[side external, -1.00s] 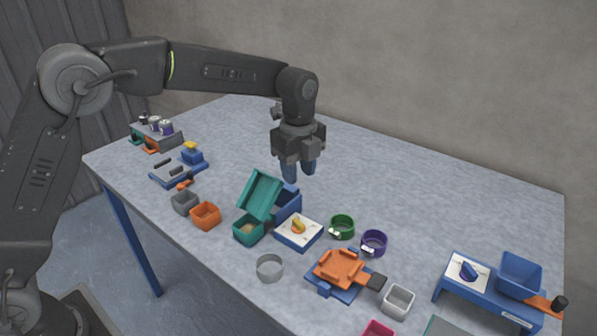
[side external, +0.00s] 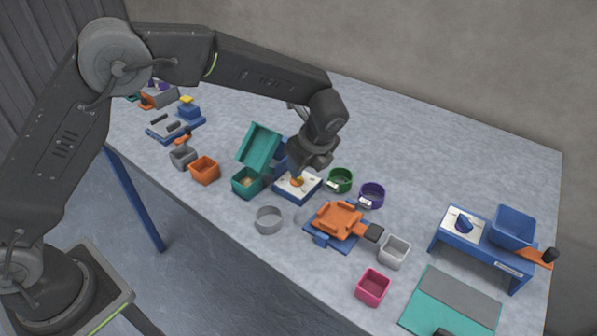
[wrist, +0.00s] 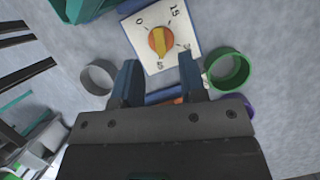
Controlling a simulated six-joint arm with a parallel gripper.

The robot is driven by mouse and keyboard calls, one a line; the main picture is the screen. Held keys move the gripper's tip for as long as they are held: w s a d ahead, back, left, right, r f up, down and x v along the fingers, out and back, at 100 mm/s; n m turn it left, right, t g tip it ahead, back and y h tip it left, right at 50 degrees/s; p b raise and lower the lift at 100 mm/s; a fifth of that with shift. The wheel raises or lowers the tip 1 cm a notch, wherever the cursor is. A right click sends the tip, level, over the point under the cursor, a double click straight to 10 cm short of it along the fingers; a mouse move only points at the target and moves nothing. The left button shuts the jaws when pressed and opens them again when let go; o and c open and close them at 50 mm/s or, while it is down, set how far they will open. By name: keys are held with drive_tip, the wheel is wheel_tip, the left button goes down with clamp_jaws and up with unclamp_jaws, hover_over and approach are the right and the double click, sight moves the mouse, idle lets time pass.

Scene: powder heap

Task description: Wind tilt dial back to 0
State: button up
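The tilt dial is an orange disc with a yellow bar (wrist: 160,42) on a white plate (wrist: 190,30) marked with numbers, 0 at its upper left and 15 at its upper right in the wrist view. In the side view the dial (side external: 297,181) sits beside the teal box. My gripper (wrist: 158,76) is open and empty, its two blue fingers apart. In the side view it is tilted close over the dial; contact is not clear.
A grey ring (side external: 269,219) and an orange tray (side external: 339,219) lie in front. The table behind is clear.

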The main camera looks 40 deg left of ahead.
drive_tip(key=shift+x, duration=2.3)
clamp_jaws()
